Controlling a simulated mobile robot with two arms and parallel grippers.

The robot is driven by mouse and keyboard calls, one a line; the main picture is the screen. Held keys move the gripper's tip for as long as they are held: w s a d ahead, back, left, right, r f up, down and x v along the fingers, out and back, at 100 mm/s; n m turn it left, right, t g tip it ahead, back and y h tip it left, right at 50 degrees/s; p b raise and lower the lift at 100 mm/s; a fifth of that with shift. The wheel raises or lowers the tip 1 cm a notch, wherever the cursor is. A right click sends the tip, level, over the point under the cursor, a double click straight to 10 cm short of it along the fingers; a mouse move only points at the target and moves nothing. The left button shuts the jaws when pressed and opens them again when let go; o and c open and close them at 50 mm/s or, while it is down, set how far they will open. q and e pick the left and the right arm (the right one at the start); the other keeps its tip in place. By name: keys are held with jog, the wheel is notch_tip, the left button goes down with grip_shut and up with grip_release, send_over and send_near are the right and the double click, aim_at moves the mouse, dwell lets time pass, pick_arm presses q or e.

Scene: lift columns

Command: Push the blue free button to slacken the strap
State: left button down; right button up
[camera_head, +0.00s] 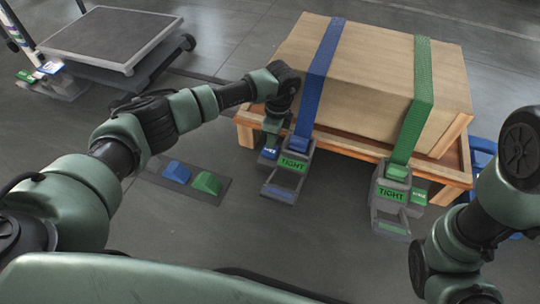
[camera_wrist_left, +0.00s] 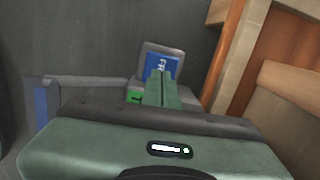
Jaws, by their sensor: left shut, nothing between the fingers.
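The blue strap (camera_head: 322,62) runs over a large box and down to its grey ratchet, whose green label (camera_head: 294,164) reads TIGHT. The blue free button (camera_head: 268,154) is on the left side of that ratchet, partly hidden in the head view. In the left wrist view the blue button (camera_wrist_left: 161,64) shows part of its lettering. My left gripper (camera_head: 271,142) points down at the button, shut and empty. In the left wrist view its closed fingertips (camera_wrist_left: 163,76) overlap the button's lower part; I cannot tell whether they touch. My right gripper is out of view.
A green strap (camera_head: 421,90) with its own TIGHT ratchet (camera_head: 391,195) is to the right. The box (camera_head: 375,75) sits on a wooden pallet (camera_head: 245,130). Blue and green blocks (camera_head: 207,183) lie on a dark floor mat. A platform cart (camera_head: 110,35) stands back left.

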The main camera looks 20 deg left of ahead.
pick_arm(q)
jog(key=shift+a+f+b, duration=0.1)
jog(key=shift+f+b, duration=0.5)
jog(key=shift+f, duration=0.4)
